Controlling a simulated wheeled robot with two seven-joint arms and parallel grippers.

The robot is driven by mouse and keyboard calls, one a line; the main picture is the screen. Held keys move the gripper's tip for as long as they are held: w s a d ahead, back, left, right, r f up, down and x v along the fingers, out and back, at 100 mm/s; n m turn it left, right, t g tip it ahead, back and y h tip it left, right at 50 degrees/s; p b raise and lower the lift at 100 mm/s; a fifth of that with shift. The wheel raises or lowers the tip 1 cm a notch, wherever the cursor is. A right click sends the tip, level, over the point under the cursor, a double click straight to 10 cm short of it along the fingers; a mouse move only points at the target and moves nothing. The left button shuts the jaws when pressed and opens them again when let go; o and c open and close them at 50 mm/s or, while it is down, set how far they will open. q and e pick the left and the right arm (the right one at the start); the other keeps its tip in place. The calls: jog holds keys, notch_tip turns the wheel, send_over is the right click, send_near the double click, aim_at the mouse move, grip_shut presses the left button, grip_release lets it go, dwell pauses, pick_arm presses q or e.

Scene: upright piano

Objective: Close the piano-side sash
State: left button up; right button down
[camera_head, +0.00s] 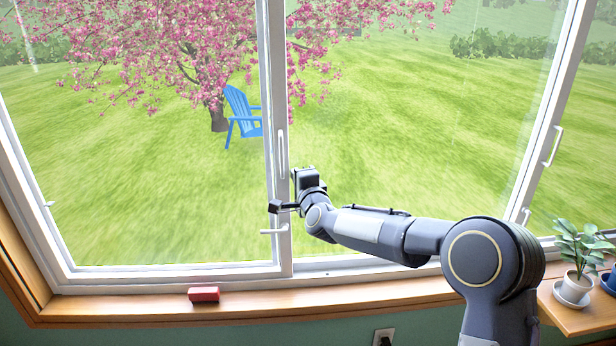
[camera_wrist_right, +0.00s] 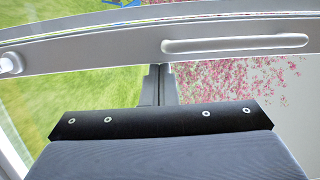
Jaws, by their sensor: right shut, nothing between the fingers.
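The window has a white upright sash stile (camera_head: 283,120) in the middle, with a long slim pull handle on it and a small lever latch (camera_head: 274,231) low down. In the right wrist view the stile (camera_wrist_right: 110,45) crosses the top, with its pull handle (camera_wrist_right: 235,43) and the latch knob (camera_wrist_right: 10,63) at the left. My right gripper (camera_head: 277,207) is shut and empty, at the stile just above the latch. In the wrist view its fingers (camera_wrist_right: 157,85) reach the stile's edge; contact is unclear. My left gripper is out of view. No piano shows, so I cannot tell which sash is piano-side.
A red block (camera_head: 204,295) lies on the wooden sill (camera_head: 130,308). Another white stile with a handle (camera_head: 553,146) stands at right. A potted plant (camera_head: 580,255) sits on a wooden shelf (camera_head: 572,319) at lower right. A wall outlet (camera_head: 384,337) is below the sill.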

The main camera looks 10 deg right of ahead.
jog(key=shift+s+a+r, duration=0.1)
jog(key=shift+a, duration=0.25)
